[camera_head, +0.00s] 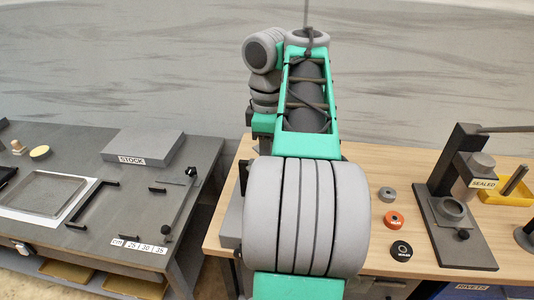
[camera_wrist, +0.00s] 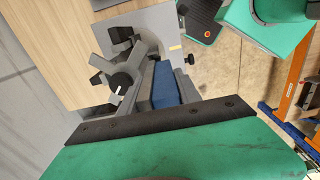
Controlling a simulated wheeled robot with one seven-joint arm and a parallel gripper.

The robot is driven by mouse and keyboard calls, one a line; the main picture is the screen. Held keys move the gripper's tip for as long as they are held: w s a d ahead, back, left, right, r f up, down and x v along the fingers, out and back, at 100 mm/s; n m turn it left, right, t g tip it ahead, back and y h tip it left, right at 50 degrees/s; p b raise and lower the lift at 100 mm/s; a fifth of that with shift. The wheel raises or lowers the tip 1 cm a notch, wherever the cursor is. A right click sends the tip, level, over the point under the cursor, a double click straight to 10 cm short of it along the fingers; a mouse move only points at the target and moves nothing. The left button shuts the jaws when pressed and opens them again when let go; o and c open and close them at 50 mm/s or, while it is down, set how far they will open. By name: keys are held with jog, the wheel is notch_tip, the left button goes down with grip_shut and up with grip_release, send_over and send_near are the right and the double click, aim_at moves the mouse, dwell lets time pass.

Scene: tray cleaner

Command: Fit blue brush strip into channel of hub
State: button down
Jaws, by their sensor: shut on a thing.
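In the wrist view, a blue piece, which looks like the blue brush strip (camera_wrist: 165,86), lies between the grey fingers of my gripper (camera_wrist: 166,76). The gripper is shut on it. Just left of the fingers is a dark grey part with several arms and a round black centre with a white mark, which may be the hub (camera_wrist: 122,84). It stands close to the strip, and I cannot tell whether they touch. The channel cannot be made out. In the head view my own arm hides the gripper, the strip and this part.
In the head view, a dark press stand (camera_head: 456,215) and a yellow tray (camera_head: 508,188) stand on the wooden bench (camera_head: 405,262) at right. Grey, orange (camera_head: 394,220) and black rings lie near the stand. A grey STOCK block (camera_head: 145,145) sits on the left table, beyond a gap.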

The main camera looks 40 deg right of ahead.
jog(key=shift+f+b, duration=1.2)
jog(key=shift+f, duration=0.4)
notch_tip(320, 180, down, 8)
jog(key=b, duration=0.8)
dwell(2.5)
jog(key=shift+r+p, duration=3.5)
jog(key=shift+r, duration=0.2)
